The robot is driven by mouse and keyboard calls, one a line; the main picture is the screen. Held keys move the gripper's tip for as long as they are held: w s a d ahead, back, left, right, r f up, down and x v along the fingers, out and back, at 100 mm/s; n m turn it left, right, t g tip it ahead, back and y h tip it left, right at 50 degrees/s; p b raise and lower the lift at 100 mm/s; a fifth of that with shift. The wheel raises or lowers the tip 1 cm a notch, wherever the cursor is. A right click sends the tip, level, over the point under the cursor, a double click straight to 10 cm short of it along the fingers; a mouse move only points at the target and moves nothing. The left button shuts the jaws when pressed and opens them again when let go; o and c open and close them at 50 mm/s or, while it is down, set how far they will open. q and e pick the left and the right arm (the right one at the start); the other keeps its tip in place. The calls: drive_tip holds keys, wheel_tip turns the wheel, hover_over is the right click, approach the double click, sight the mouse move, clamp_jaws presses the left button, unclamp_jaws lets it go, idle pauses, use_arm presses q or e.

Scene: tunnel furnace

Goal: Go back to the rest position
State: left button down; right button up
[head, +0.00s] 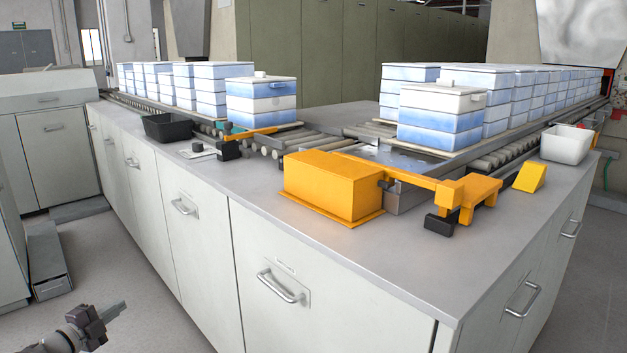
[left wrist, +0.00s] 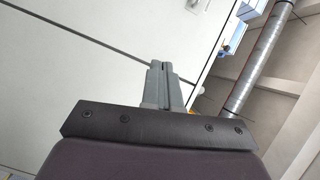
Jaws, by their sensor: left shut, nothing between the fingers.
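My left gripper (head: 115,309) is low in the bottom left corner of the head view, in front of the counter's cabinet doors and below the counter top. Its grey fingers are together with nothing between them. In the left wrist view the fingers (left wrist: 163,68) also lie side by side, against a white panel. It touches nothing that I can see. My right gripper is in neither view.
The grey counter (head: 260,210) carries a yellow box (head: 335,185), a black bin (head: 167,128), a white bin (head: 566,144) and stacks of blue-white boxes (head: 440,120) on roller conveyors. Cabinet handles (head: 279,287) stick out.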

use_arm(q)
drive_tip(key=s+a+f+n+g+y, duration=0.35)
drive_tip(key=f+n+y, duration=0.4)
drive_tip(key=n, duration=0.45)
drive_tip(key=s+d+f+n+g+y, duration=0.1)
drive_tip(key=s+d+f+n+g, duration=0.1)
drive_tip(key=s+d+n+g, duration=0.55)
drive_tip(key=s+d+r+g+h, duration=0.1)
drive_tip(key=s+d+r+g, duration=0.15)
drive_tip(key=s+d, duration=1)
drive_tip(key=s+d+r+g+h, duration=0.2)
drive_tip(key=s+d+r, duration=0.1)
drive_tip(key=s+d, duration=1)
wheel_tip(320, 180, up, 37)
drive_tip(key=w+d+p, duration=0.2)
drive_tip(key=p, duration=3.4)
drive_tip(key=shift+w+d+m+t, duration=0.2)
drive_tip(key=shift+d+m+t, duration=0.15)
drive_tip(key=shift+d, duration=0.05)
